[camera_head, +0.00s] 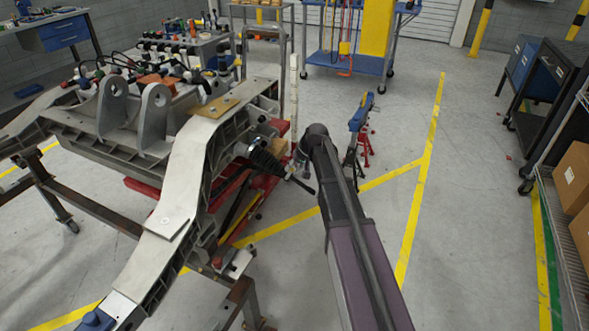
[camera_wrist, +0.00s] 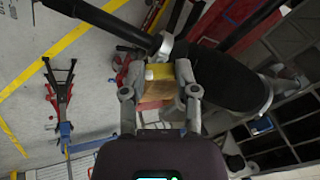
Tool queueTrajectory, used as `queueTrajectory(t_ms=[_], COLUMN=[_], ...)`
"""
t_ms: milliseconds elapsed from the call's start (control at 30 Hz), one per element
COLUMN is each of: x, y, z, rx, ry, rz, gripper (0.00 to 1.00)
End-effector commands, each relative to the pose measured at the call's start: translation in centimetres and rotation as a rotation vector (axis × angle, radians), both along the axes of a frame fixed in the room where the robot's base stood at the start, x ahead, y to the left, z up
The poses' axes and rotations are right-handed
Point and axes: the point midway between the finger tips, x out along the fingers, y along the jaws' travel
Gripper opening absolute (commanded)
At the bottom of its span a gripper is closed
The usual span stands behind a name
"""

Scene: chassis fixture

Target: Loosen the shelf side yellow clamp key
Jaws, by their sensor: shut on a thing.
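The yellow clamp key (camera_wrist: 160,72) shows between my fingers in the wrist view, with a small pale knob at its left. My gripper (camera_wrist: 158,82) is shut on it, one finger on each side. The dark clamp body (camera_wrist: 236,82) lies just beyond to the right, and a black bar (camera_wrist: 98,18) runs to the upper left. In the head view the black clamp (camera_head: 264,156) is on the right side of the grey chassis frame (camera_head: 196,165). My gripper (camera_head: 302,166) reaches it there; the key is hidden in that view.
Behind the gripper stands a blue-topped stand with red legs (camera_head: 360,125). A red lift part (camera_head: 235,190) sits under the chassis. A shelf with cardboard boxes (camera_head: 572,180) is at the far right. The floor between the yellow line (camera_head: 420,190) and that shelf is clear.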

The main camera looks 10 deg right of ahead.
Motion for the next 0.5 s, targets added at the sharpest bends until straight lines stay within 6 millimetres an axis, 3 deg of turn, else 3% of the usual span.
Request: queueTrajectory(t_ms=[500], x=[-0.24], y=[0.00], z=[-0.08], rx=[-0.118], ry=[-0.161], rz=[0.447], gripper=[0.00])
